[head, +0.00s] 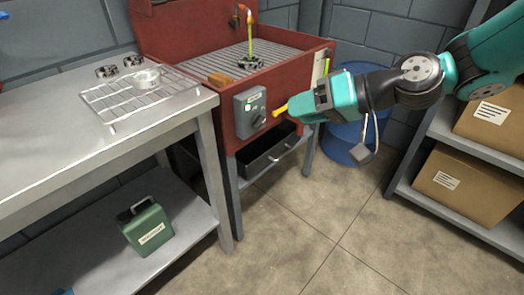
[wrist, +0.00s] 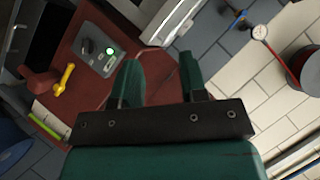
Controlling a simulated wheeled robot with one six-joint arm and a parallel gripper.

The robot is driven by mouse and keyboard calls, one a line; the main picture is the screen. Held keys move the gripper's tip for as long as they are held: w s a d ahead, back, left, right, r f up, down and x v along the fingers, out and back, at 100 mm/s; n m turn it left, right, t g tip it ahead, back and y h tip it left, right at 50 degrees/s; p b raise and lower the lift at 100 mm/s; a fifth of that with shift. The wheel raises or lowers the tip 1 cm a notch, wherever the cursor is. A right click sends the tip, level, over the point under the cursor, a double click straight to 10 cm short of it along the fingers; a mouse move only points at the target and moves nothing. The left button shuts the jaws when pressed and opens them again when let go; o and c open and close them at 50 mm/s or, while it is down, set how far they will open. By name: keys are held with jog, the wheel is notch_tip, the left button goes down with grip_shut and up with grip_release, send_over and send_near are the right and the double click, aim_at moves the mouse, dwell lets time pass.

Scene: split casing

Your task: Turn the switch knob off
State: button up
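The grey switch box (head: 243,121) is on the front of the red sink cabinet, left of my gripper. Its dark round knob (head: 259,121) sits on the box's lower right face. In the wrist view the knob (wrist: 87,46) is at upper left, beside a lit green lamp (wrist: 110,51). My teal gripper (head: 298,106) is right of the box and apart from it. In the wrist view its two fingers (wrist: 160,75) are spread with nothing between them; the knob lies to the left of both fingers.
A yellow handle (head: 280,111) juts from the red cabinet (head: 228,70), close to my fingertips; it also shows in the wrist view (wrist: 65,78). A dark drawer (head: 268,156) is below the box. A metal table (head: 60,150) stands left, a blue bin (head: 345,145) behind my gripper. Shelving stands right.

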jog(key=w+f+m+t+y+b, duration=0.25)
jog(key=w+f+b, duration=0.45)
jog(key=f, duration=0.6)
jog(key=m+t+b, duration=0.4)
jog(key=m+t, duration=0.1)
jog(key=t, duration=0.1)
send_near(262, 124)
jog(key=shift+g+h, duration=0.25)
jog(key=x, duration=0.9)
jog(key=shift+r, duration=0.35)
grip_shut()
